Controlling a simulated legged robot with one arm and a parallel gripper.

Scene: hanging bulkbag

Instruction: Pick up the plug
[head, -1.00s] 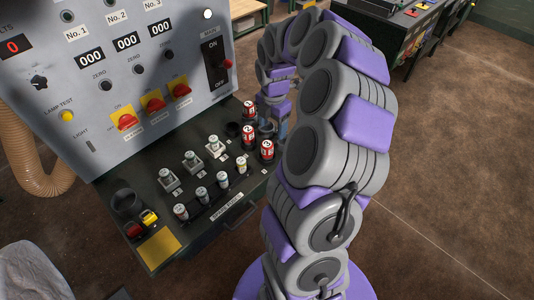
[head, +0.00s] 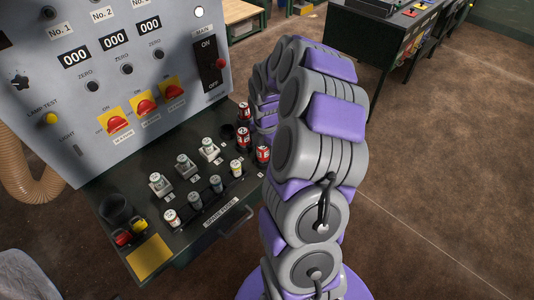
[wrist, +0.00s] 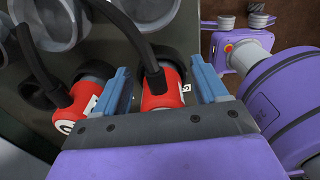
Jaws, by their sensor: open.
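A red plug (wrist: 160,93) with a black cable stands between my open gripper's two blue fingers (wrist: 160,86) in the wrist view. I cannot tell if either finger touches it. A second red plug (wrist: 80,108) with a black cable lies just left of the left finger, outside the jaws. In the head view, red plug-like cylinders (head: 263,154) stand at the right end of the console beside my arm. My gripper's fingers are hidden behind my arm there.
The console shelf (head: 190,243) holds several white-topped plugs (head: 172,217) on its left and middle. The upright panel (head: 150,70) with switches rises behind it. Grey round sockets (wrist: 140,12) lie beyond the fingers. Open floor (head: 440,190) is at the right.

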